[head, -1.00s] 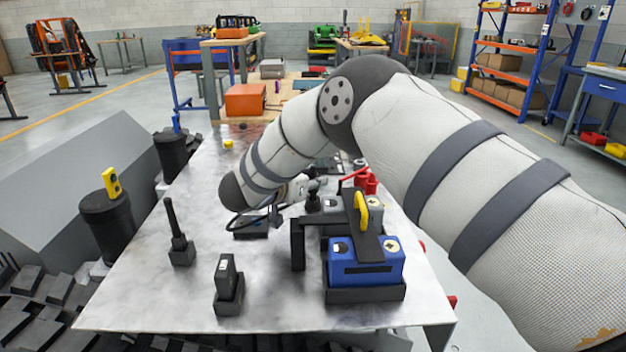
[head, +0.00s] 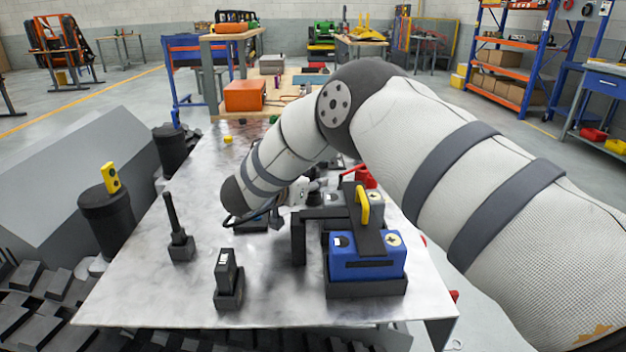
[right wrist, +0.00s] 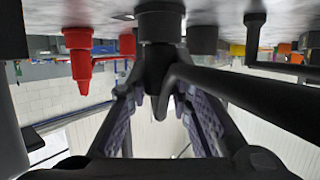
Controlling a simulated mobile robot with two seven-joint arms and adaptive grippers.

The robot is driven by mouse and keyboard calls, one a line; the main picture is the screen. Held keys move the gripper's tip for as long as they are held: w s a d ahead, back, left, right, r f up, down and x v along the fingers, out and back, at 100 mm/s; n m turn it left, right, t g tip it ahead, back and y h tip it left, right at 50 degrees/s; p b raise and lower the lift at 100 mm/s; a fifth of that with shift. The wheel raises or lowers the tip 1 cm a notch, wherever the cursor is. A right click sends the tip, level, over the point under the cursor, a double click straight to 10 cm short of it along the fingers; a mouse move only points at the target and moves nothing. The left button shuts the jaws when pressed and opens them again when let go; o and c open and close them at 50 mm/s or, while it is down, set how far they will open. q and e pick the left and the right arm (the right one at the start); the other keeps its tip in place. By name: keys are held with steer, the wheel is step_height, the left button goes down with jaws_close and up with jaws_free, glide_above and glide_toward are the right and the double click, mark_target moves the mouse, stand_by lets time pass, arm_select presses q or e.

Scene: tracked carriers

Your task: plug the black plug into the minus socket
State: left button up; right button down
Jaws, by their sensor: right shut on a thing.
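My right gripper (head: 306,192) is at the table's middle, left of the red plug (head: 364,177) and partly behind my own wrist. In the right wrist view, its two fingers (right wrist: 160,118) are closed around the black plug (right wrist: 158,70), which has a black cable running off to the right. The red plug (right wrist: 79,55) shows to the left there, apart from the fingers. The blue battery block (head: 366,268) stands nearer, with a black-marked spot on its left and a plus mark on its right. The minus socket itself cannot be made out clearly. My left gripper is out of view.
A black bracket (head: 298,240) and a grey block with a yellow handle (head: 362,205) stand close to my gripper. A black upright device (head: 228,275) and a black handset (head: 177,230) stand on the left part of the table (head: 150,290).

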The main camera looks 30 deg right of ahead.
steer(key=shift+s+f, duration=0.1)
steer(key=shift+f, duration=0.3)
steer(key=c, duration=1.4)
jaws_free()
steer(key=shift+o, duration=0.2)
steer(key=shift+a+r, duration=0.2)
steer(key=shift+a, duration=0.15)
steer(key=v, duration=1.1)
steer(key=shift+s, duration=0.15)
